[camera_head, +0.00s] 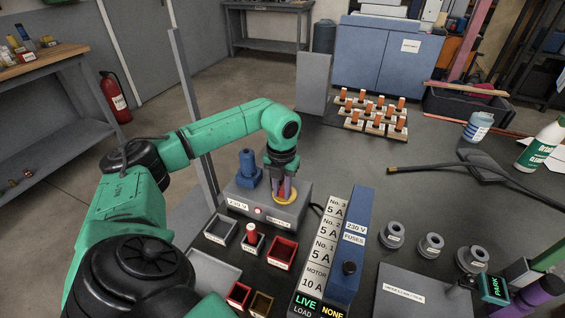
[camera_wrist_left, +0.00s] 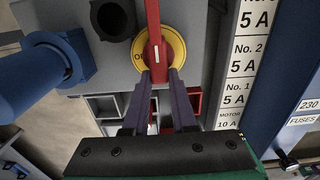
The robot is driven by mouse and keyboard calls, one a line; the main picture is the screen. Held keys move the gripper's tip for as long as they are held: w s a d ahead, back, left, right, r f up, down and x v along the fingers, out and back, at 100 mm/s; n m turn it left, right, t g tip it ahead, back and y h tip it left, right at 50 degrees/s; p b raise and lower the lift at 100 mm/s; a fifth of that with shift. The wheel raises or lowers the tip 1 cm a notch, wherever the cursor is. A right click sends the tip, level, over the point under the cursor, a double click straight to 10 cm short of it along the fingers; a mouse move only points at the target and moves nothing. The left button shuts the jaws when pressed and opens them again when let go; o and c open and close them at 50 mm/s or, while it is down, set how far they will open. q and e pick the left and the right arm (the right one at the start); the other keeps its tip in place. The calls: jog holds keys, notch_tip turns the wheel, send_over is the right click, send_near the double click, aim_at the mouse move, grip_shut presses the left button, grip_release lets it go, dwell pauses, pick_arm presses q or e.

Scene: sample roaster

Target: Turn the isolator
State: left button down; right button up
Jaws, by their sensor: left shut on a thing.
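The isolator is a grey box (camera_head: 258,212) with a yellow round plate (camera_head: 285,199) and a red handle. My left gripper (camera_head: 283,190) is over the plate, pointing down, with its purple fingers shut on the red handle. In the left wrist view the red handle (camera_wrist_left: 153,22) crosses the yellow plate (camera_wrist_left: 176,47) and runs up and down the picture, between the fingertips of my left gripper (camera_wrist_left: 160,78). Lettering on the plate is partly hidden. My right gripper is not in view.
A blue knobbed part (camera_head: 248,170) stands left of the handle, close to my gripper. Small trays (camera_head: 221,229) lie in front. A fuse panel (camera_head: 347,245) stands right; its display (camera_head: 316,308) reads LIVE, LOAD NONE. Grey ringed weights (camera_head: 391,235) and a black bar (camera_head: 440,169) lie further right.

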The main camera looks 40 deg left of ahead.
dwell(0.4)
pick_arm(q)
jog(key=c, duration=0.7)
grip_release()
jog(key=shift+r, duration=0.1)
notch_tip(320, 180, up, 14)
jog(key=shift+r+p, duration=0.25)
jog(key=shift+p, duration=0.4)
